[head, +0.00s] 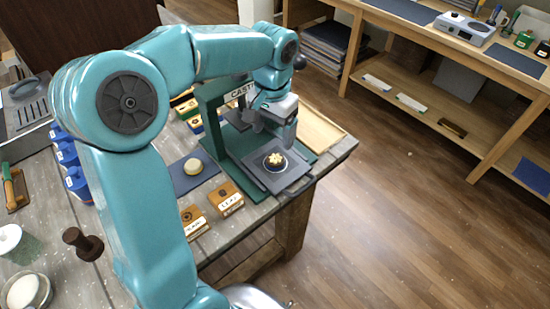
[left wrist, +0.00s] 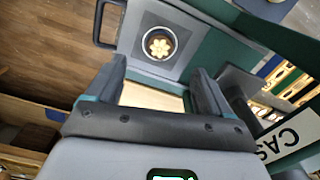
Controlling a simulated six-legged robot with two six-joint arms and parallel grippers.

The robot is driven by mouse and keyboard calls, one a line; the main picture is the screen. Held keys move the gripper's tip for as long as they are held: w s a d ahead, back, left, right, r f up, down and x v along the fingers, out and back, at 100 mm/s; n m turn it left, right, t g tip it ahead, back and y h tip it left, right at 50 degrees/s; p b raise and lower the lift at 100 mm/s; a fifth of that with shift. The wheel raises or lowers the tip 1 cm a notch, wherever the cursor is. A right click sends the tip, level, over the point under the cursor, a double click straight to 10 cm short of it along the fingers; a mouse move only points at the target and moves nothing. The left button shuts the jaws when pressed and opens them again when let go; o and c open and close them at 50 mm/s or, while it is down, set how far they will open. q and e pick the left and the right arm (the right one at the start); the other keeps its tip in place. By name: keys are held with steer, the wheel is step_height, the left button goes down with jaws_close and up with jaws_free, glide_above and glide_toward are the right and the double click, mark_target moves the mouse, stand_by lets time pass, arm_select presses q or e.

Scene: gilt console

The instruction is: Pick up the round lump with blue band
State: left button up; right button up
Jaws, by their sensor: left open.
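A round lump with a cream flower-shaped top and a dark blue band (head: 275,161) sits on the grey plate (head: 258,172) of the green press. In the left wrist view the same lump (left wrist: 159,44) shows from above, beyond my fingertips. My left gripper (head: 280,132) is above and just behind the lump in the head view, apart from it. In the left wrist view my left gripper (left wrist: 156,74) is open, with nothing between its fingers. My right gripper is not in view.
The green press frame (head: 212,115), with a lettered sign, stands close beside my gripper. A plain cream lump (head: 193,166) lies on a blue mat (head: 186,181). Wooden stamp blocks (head: 226,199) are near the table's front edge. A pale board (head: 318,130) lies behind the press.

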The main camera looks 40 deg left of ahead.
arm_select(q)
glide_above(274, 160)
step_height(274, 160, down, 5)
steer(key=shift+s+d+r, duration=0.1)
steer(key=shift+r, duration=0.1)
steer(key=shift+s+f, duration=0.2)
steer(key=shift+f, duration=0.3)
steer(key=f, duration=0.3)
steer(key=f+p, duration=0.1)
steer(key=shift+w+f, duration=0.3)
steer(key=shift+w, duration=0.05)
steer(key=shift+s, duration=0.15)
steer(key=c, duration=1.1)
